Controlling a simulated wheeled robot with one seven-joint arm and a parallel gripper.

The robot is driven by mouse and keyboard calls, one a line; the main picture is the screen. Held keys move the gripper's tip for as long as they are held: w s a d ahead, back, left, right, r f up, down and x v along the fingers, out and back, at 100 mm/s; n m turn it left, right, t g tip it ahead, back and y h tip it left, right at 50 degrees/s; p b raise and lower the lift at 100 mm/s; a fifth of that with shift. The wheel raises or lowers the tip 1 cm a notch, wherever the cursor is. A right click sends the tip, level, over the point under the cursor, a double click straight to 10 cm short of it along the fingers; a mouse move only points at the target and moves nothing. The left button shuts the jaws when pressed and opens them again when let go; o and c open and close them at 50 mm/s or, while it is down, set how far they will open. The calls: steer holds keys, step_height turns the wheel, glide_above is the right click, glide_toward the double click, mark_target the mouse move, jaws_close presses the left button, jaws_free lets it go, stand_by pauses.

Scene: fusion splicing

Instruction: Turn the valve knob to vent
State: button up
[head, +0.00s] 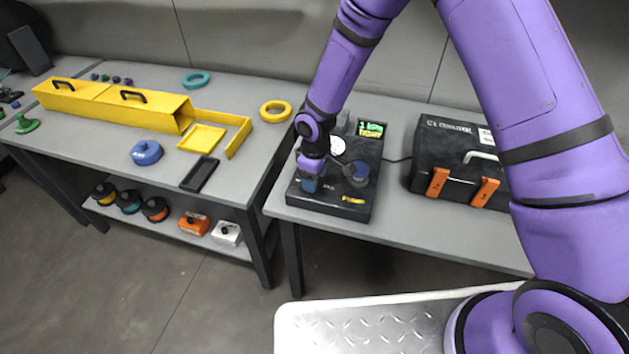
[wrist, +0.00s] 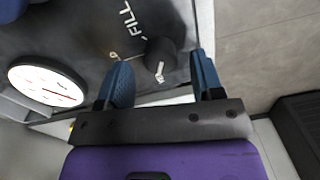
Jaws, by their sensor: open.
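The black valve box (head: 330,208) stands on the right bench. It has a white round gauge (head: 337,145), which also shows at the left of the wrist view (wrist: 46,86), and a lit display (head: 371,130). In the wrist view a dark round knob (wrist: 161,54) with a white mark sits beside the word FILL. My gripper (wrist: 161,64) is open, with one blue finger on each side of the knob's near edge. I cannot tell whether they touch it. In the head view my gripper (head: 309,186) is low over the box's left front and hides the knob.
A dark round part (head: 357,174) stands on the box to the right of my gripper. A black case (head: 462,165) with orange latches is farther right. The left bench (head: 100,140) holds a yellow duct (head: 115,105), a yellow ring (head: 275,111) and a blue part (head: 146,153).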

step_height(320, 180, up, 9)
steer(key=shift+f, duration=0.15)
steer(key=shift+w+d, duration=0.1)
stand_by(0.4)
steer(key=s+d+r+m+t, duration=0.1)
steer(key=s+d+r+m, duration=0.1)
steer(key=d+r, duration=0.45)
steer(key=s+d+r+m+t, duration=0.15)
steer(key=d+r, duration=0.25)
steer(key=r, duration=0.6)
steer(key=s+d+r+m+t, duration=0.1)
steer(key=s+d+r+m, duration=0.1)
steer(key=d+r, duration=0.45)
steer(key=s+d+r+m+t, duration=0.1)
steer(key=s+d+r+m, duration=0.2)
steer(key=s+r, duration=0.3)
steer(key=s+d+r+m+t, duration=0.1)
steer(key=s+d+r+m, duration=0.3)
steer(key=s, duration=1.1)
step_height(320, 180, up, 2)
steer(key=shift+d, duration=1.25)
